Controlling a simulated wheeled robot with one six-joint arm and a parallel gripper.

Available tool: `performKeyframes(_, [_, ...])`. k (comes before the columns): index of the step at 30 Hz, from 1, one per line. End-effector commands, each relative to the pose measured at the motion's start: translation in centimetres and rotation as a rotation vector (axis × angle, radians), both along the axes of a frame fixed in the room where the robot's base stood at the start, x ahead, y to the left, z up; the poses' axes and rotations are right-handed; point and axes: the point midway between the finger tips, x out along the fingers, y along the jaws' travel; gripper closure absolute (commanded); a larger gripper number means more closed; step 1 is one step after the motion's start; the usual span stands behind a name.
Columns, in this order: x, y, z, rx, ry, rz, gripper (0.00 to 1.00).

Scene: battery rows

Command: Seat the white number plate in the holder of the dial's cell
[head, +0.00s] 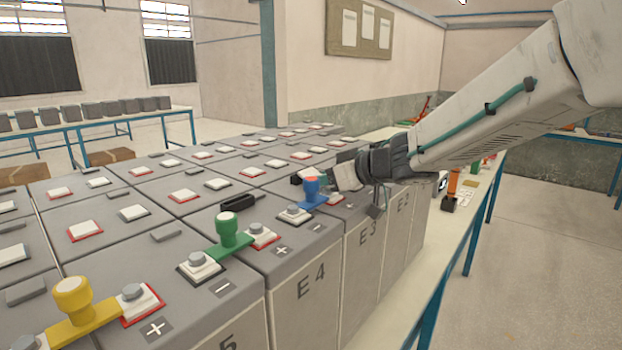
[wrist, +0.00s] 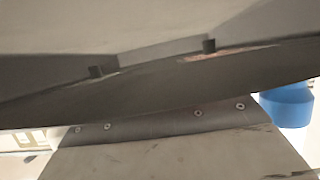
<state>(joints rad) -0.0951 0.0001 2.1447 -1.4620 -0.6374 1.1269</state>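My gripper (head: 347,176) is low over the near edge of the battery rows in the head view, just behind the blue connector knob (head: 312,186). Pale flat pieces show at its tip, but I cannot tell fingers from a held plate. I cannot make out the white number plate for certain. A small round black-and-white thing, perhaps the dial (head: 441,184), shows right of the cells, below my arm. I see no holder clearly. The wrist view is filled by close grey and dark surfaces, with a blue cylinder (wrist: 288,110) at right.
Grey cells marked E4 (head: 311,282) and E3 (head: 367,235) stand along the front. Green (head: 228,230) and yellow (head: 74,300) knobs rise from their tops. A black tool (head: 240,201) lies on top. An orange item (head: 453,184) stands on the bench, right. The floor at right is clear.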

Motion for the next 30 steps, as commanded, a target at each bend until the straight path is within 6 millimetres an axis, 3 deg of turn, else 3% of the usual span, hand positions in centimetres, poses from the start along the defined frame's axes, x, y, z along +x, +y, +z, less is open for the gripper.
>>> performKeyframes(14, [0.0, 0.0, 0.6, -0.001, -0.002, 0.001, 0.81])
performKeyframes(22, [0.0, 0.0, 3.9, -0.001, -0.004, 0.001, 0.81])
performKeyframes(30, [-4.8, -5.0, 4.3, 0.000, -0.002, -0.006, 0.81])
